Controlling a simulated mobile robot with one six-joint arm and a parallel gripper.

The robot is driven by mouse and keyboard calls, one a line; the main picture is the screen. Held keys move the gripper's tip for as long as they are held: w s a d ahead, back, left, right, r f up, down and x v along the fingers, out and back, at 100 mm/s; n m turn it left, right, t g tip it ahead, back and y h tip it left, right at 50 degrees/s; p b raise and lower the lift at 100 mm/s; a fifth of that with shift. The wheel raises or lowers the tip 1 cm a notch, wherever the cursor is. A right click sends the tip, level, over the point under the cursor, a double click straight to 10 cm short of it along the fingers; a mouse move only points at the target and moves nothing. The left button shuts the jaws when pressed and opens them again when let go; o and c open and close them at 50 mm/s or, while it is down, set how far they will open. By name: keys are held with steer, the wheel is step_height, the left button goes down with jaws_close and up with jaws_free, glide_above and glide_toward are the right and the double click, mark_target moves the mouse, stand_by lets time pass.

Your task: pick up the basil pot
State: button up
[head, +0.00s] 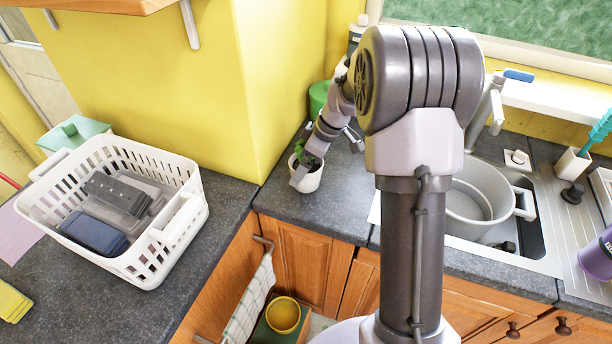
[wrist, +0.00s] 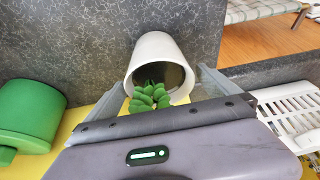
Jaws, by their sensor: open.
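The basil pot is a small white pot (head: 309,182) with green leaves, on the dark grey counter near the yellow wall's corner in the head view. In the wrist view the white pot (wrist: 152,48) shows with its dark mouth and green leaves (wrist: 150,97) towards me. My gripper (head: 303,172) is at the pot, partly covering it in the head view. In the wrist view my gripper (wrist: 161,82) is open, with one finger on each side of the pot's rim. I cannot tell whether either finger touches it.
A green canister (head: 318,98) stands behind the pot and shows at the left of the wrist view (wrist: 30,112). A white basket (head: 184,222) with dark items is on the left counter. A large grey pot (head: 468,200) sits in the sink. A towel (head: 250,303) hangs below the counter edge.

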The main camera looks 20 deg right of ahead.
steer(key=shift+r, duration=0.15)
steer(key=shift+c, duration=1.1)
steer(key=c, duration=1.8)
steer(key=shift+c, duration=0.2)
